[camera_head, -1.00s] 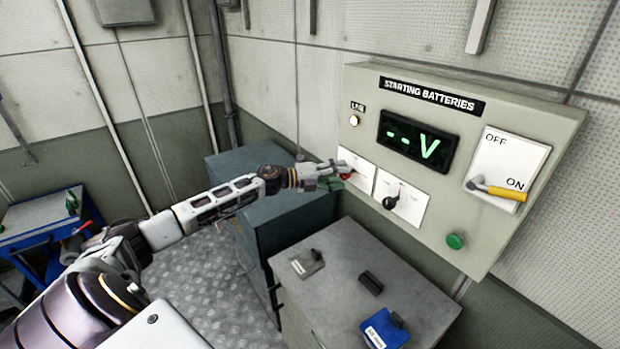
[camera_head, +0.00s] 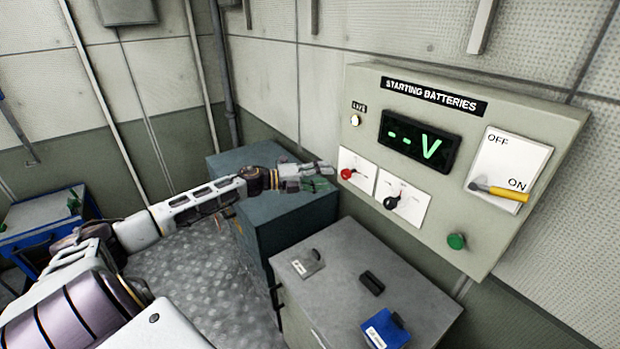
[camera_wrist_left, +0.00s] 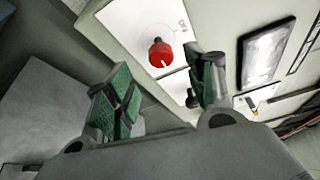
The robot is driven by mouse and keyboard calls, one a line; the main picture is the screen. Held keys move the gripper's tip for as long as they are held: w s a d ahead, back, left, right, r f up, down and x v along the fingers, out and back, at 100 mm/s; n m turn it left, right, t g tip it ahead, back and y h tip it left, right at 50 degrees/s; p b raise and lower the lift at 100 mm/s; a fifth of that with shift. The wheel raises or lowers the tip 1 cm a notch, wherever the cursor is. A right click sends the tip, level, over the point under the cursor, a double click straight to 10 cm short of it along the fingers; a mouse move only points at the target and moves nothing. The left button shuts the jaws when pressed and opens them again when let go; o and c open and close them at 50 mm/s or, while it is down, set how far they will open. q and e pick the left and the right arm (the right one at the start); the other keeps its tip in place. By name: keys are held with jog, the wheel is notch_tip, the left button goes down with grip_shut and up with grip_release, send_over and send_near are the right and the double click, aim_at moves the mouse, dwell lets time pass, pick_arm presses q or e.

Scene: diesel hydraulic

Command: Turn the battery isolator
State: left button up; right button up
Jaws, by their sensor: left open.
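The battery isolator is most likely the red knob (camera_head: 346,174) on a white plate at the left of the STARTING BATTERIES panel (camera_head: 455,220). In the left wrist view the red knob (camera_wrist_left: 160,52) has a pale mark on its edge and lies beyond the fingers, with nothing touching it. My left gripper (camera_head: 326,178) is just left of the knob in the head view. In the left wrist view its green-padded fingers (camera_wrist_left: 165,98) are apart with nothing between them. My right gripper is not in view.
A black knob (camera_head: 391,202) is right of the red one. A yellow-handled lever (camera_head: 505,192) points at ON; a green button (camera_head: 456,241) is below. The display (camera_head: 420,140) reads "--V". A grey cabinet (camera_head: 335,240) with small items and a teal cabinet (camera_head: 225,165) stand below.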

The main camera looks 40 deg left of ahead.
pick_arm(q)
jog(key=shift+v, duration=1.9)
jog(key=shift+s, duration=0.15)
jog(key=shift+a, duration=0.1)
